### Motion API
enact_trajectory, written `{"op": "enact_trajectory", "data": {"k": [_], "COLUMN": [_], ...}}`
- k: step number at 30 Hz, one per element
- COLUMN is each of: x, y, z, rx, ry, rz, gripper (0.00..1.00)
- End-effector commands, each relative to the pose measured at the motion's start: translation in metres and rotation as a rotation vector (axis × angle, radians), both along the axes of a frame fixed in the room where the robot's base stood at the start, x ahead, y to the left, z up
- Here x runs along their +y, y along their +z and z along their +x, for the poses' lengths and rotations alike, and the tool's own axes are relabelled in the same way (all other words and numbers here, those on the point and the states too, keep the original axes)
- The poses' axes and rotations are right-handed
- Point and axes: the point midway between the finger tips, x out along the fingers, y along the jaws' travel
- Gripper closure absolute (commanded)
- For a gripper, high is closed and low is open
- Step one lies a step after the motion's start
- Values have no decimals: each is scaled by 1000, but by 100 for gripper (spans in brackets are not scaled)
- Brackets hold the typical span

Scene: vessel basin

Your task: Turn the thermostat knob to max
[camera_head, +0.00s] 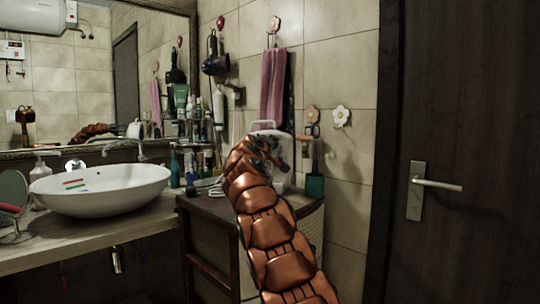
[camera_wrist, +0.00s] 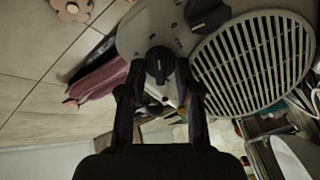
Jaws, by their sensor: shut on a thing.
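A pale fan heater with a round slatted grille (camera_wrist: 255,62) fills the upper right of the wrist view. Two dark round knobs sit on its panel. One knob (camera_wrist: 159,66) is between the fingertips of my gripper (camera_wrist: 159,72), which is shut on it. The other knob (camera_wrist: 207,14) is farther up and to the right, clear of the fingers. I cannot tell any dial marks or which knob is the thermostat. In the head view, the white heater (camera_head: 283,178) stands on a cabinet, mostly hidden behind my copper arm and gripper (camera_head: 270,150).
The cabinet (camera_head: 213,207) stands beside the counter with a white basin (camera_head: 100,190). Bottles (camera_head: 174,167) stand between basin and heater. A pink towel (camera_head: 272,88) hangs above the heater. A dark door (camera_head: 465,120) is at right.

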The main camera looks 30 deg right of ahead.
Motion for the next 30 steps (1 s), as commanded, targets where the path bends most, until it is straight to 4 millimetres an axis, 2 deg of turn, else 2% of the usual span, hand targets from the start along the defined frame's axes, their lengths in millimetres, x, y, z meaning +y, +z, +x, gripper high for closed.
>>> {"op": "enact_trajectory", "data": {"k": [1,6,30], "x": [1,0,1], "y": [-5,-3,0], "z": [2,1,1], "rx": [-33,-111,-329], "ry": [4,1,3], "rz": [30,108,309], "gripper": [100,100,100]}}
